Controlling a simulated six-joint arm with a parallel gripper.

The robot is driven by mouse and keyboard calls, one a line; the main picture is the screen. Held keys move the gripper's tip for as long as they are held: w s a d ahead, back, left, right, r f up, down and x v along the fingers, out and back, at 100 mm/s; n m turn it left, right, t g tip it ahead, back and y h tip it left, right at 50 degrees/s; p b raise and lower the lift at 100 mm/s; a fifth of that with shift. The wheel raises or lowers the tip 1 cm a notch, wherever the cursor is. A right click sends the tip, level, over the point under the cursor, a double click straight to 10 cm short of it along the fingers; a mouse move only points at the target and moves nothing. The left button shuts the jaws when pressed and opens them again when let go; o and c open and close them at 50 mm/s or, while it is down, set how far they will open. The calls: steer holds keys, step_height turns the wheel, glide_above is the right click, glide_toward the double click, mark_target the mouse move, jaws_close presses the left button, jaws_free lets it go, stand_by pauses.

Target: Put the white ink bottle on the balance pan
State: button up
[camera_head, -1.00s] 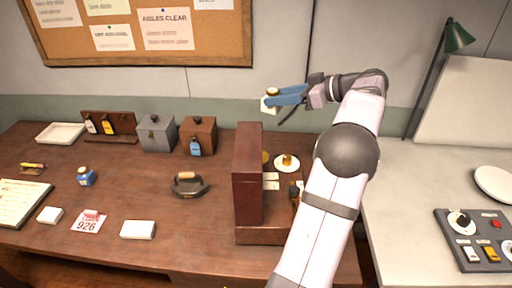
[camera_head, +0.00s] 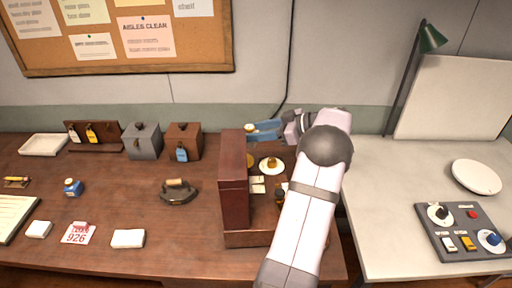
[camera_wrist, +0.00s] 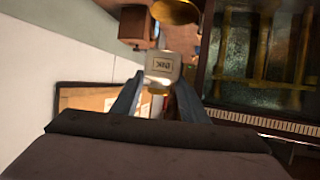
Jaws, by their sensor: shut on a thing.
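The white ink bottle (camera_wrist: 162,68), with a dark label, is held between the two blue fingers of my gripper (camera_wrist: 160,88) in the wrist view. In the head view my gripper (camera_head: 264,130) is just behind the balance, with the bottle (camera_head: 250,131) at its left tip, partly hidden by the fingers. The balance (camera_head: 233,190) is a dark red wooden case on the table. A brass pan (camera_head: 250,160) shows partly behind the case; a brass disc (camera_wrist: 178,9) is at the top of the wrist view, beyond the bottle.
A white dish (camera_head: 264,171) with a brass piece sits beside the case. A small dark bottle (camera_head: 280,197) stands nearby. The dark table has clear room in front.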

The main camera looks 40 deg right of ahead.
steer(key=shift+f+p, duration=0.9)
steer(key=shift+f, duration=2.75)
steer(key=shift+f, duration=0.1)
steer(key=o, duration=1.1)
steer(key=shift+s+d, duration=0.2)
steer(key=shift+s, duration=0.1)
steer(key=shift+r+b+v, duration=0.15)
steer(key=shift+b+v, duration=1)
steer(key=shift+v, duration=1.7)
steer(key=shift+r+b+v, duration=0.15)
steer(key=shift+b+v, duration=0.95)
steer(key=shift+v, duration=1.8)
